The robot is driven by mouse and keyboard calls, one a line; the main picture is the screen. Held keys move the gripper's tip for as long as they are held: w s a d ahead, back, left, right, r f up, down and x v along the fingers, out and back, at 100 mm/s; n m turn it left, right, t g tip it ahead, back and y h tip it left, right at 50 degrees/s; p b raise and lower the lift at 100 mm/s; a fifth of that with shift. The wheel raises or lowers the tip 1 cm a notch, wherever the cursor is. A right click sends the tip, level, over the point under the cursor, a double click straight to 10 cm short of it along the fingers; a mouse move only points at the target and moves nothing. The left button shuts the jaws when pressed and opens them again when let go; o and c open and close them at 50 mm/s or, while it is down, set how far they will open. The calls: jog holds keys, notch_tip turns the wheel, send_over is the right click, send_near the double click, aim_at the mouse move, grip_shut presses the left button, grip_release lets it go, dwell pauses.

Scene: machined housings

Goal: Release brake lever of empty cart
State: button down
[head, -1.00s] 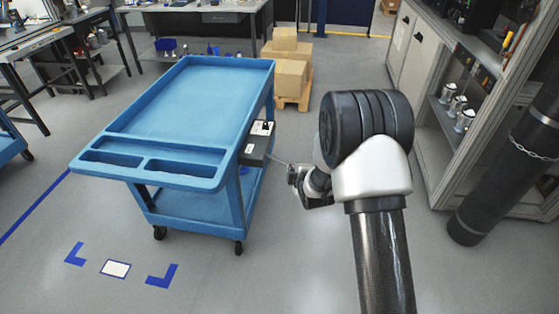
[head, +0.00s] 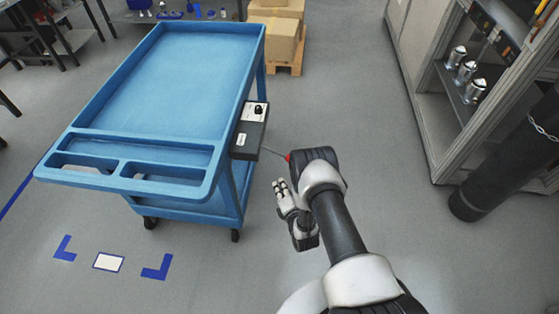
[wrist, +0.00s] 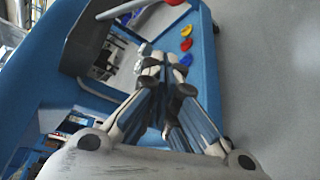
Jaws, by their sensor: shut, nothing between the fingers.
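The blue cart (head: 180,75) stands left of centre in the head view, its top tray bare. A dark box (head: 250,132) with a light label plate and a black knob is on its right side. A thin grey brake lever (head: 272,153) sticks out from the box to the right and ends in a red tip (head: 288,158), partly hidden by my arm. In the wrist view the red tip (wrist: 174,2) is cut by the top edge. My gripper (head: 279,186) is below the lever, right of the cart; its fingers (wrist: 160,66) are shut and empty, apart from the lever.
Cardboard boxes (head: 276,38) on a pallet stand behind the cart. A grey cabinet (head: 432,130) and a dark cylinder with a chain (head: 505,165) stand at the right. Blue floor marks (head: 158,267) lie in front of the cart.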

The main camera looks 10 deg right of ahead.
aim_at(276, 152)
jog(key=shift+s, duration=0.15)
jog(key=b+x, duration=0.5)
jog(key=x, duration=0.5)
jog(key=d, duration=0.1)
jog(key=d+r, duration=0.2)
jog(key=shift+s+d, duration=0.15)
jog(key=shift+d, duration=0.15)
jog(key=shift+p, duration=0.3)
